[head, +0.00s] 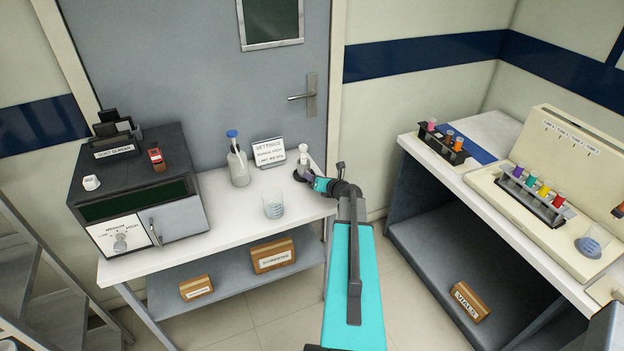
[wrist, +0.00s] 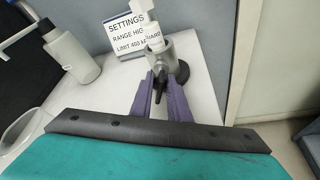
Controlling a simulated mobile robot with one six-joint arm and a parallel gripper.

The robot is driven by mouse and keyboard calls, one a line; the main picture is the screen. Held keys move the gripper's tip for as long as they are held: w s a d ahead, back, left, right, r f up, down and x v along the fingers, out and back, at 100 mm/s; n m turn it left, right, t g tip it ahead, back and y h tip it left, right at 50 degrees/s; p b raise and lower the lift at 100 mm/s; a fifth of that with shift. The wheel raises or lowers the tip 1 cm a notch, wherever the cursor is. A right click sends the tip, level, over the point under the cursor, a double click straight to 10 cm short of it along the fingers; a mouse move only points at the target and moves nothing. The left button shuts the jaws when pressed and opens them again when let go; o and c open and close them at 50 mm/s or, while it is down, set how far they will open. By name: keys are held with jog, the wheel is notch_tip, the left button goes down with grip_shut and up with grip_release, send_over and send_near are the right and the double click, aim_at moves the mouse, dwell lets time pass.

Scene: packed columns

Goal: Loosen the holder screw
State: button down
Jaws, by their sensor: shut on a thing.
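The holder (wrist: 155,60) is a short grey tube on a dark round base at the back right of the white table; it also shows in the head view (head: 303,165). A white piece (wrist: 150,30) with a partly hidden label stands in its tube. The dark holder screw (wrist: 160,84) sticks out of the side facing me. My gripper (wrist: 159,90) has its two purple fingers on either side of the screw, shut on it. In the head view, my gripper (head: 311,180) reaches the holder from the right, and the screw is too small to make out.
A settings card (head: 269,152) stands behind and left of the holder. A wash bottle (head: 237,160), a beaker (head: 273,205) and a dark oven-like box (head: 137,190) are further left. A door (head: 200,60) is behind the table. Another bench (head: 480,195) with vial racks stands at right.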

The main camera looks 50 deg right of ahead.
jog(key=shift+a+f+n+g+h+b, duration=0.15)
jog(key=shift+n+g+h+b, duration=0.25)
jog(key=shift+n+b, duration=0.6)
jog(key=shift+n+h+b, duration=0.6)
jog(key=shift+n+b, duration=0.2)
jog(key=shift+b, duration=0.05)
jog(key=shift+w, duration=0.1)
jog(key=c, duration=1.9)
grip_release()
